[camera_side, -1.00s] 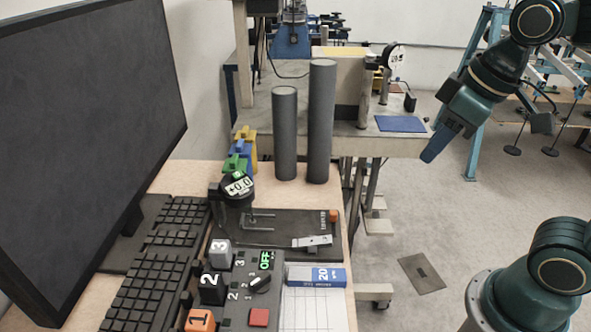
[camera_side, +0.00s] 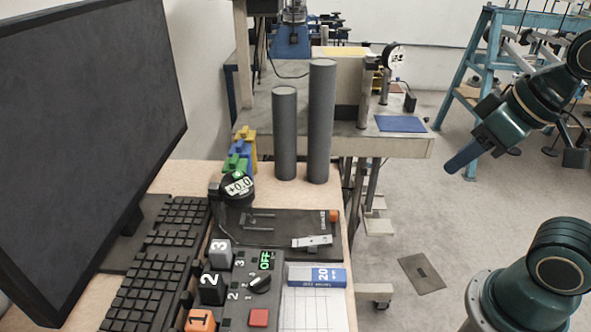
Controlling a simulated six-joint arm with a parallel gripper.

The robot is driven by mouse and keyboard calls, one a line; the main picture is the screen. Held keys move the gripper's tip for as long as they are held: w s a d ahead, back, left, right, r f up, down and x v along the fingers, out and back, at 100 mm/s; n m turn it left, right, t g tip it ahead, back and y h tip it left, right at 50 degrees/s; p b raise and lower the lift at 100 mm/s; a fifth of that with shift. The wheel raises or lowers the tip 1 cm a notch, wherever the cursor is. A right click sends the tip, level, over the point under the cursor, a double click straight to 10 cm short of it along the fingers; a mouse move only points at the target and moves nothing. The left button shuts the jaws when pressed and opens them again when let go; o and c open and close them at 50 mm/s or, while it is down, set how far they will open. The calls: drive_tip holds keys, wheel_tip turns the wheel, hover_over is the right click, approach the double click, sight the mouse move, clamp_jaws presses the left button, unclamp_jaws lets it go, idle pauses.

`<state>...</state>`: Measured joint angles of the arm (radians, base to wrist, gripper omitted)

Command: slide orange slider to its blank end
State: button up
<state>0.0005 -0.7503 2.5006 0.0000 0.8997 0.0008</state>
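The orange slider (camera_side: 200,320), marked 1, stands at the bottom edge of the side view, at the left of the grey control panel (camera_side: 237,294). The black slider (camera_side: 212,288), marked 2, and the grey slider (camera_side: 221,252), marked 3, stand farther back on the same panel. The lower part of the orange slider's track is cut off by the picture edge. My gripper (camera_side: 453,168) is at the right, over the floor and well away from the panel. Its fingers appear as one blue piece, so its opening does not show.
A monitor (camera_side: 85,120) and keyboard (camera_side: 150,265) fill the left. A red button (camera_side: 258,318) and a black knob (camera_side: 261,284) share the panel. A black dial (camera_side: 238,188) and two grey cylinders (camera_side: 320,125) stand behind.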

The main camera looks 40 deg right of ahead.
drive_tip(key=shift+c, duration=0.5)
drive_tip(key=shift+w, duration=0.1)
drive_tip(key=c, duration=0.7)
drive_tip(key=shift+w+a+r, duration=0.2)
drive_tip(key=shift+w, duration=0.25)
drive_tip(key=w+a+f+m+g+y, duration=0.1)
drive_tip(key=w+a+f+m+g, duration=0.1)
drive_tip(key=w, duration=0.8)
drive_tip(key=w+a+f+m+g+y, duration=0.1)
drive_tip(key=w+f+m+g, duration=0.4)
drive_tip(key=w, duration=0.5)
drive_tip(key=shift+w+a+f+m+g, duration=0.15)
drive_tip(key=shift+a+f+m+g, duration=0.15)
drive_tip(key=shift+a+f+m, duration=0.5)
drive_tip(key=shift+d+r, duration=0.2)
drive_tip(key=shift+r, duration=0.15)
